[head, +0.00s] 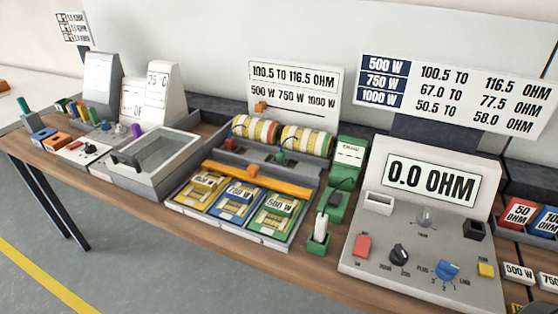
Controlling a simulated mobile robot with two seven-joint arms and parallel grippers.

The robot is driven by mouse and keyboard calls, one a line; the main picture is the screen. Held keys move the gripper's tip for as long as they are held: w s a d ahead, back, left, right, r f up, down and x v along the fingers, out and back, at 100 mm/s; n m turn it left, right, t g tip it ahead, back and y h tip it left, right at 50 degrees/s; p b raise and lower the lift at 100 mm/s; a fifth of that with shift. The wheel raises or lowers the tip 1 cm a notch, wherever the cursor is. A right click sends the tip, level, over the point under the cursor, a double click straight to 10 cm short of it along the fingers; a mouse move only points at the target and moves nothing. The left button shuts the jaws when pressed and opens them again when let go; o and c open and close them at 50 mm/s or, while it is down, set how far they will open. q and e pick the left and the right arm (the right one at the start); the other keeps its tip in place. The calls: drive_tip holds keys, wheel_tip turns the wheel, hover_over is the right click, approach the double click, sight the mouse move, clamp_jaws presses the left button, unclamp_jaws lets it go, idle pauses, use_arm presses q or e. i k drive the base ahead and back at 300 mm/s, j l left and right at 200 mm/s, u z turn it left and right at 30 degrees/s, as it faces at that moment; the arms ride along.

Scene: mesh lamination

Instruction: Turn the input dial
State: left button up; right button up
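A grey meter panel (365,252) stands at the right, its white display reading 0.0 OHM (430,180). On its face are a blue dial (447,269) with small marks around it, a black dial (399,254) to its left, and a grey knob (425,216) above. The blue dial's labels seem to read PLUG and LEAD, with small numbers below; the lettering is too small to be sure. I cannot read which mark it points to. No label clearly says input. Neither of my grippers is in view.
The panel also has a red button (362,245) and a yellow button (486,269). To its left are a green holder (318,242) with a white-topped tool and a tray with an orange bar (257,180). Red and blue blocks (519,213) lie at the right.

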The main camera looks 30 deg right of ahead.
sight(445, 271)
drive_tip(key=k+l+z, duration=0.15)
drive_tip(key=z, duration=0.25)
drive_tip(key=k+l+z, duration=0.1)
drive_tip(key=l+z, duration=0.65)
drive_tip(key=k+j, duration=0.05)
drive_tip(key=j, duration=0.05)
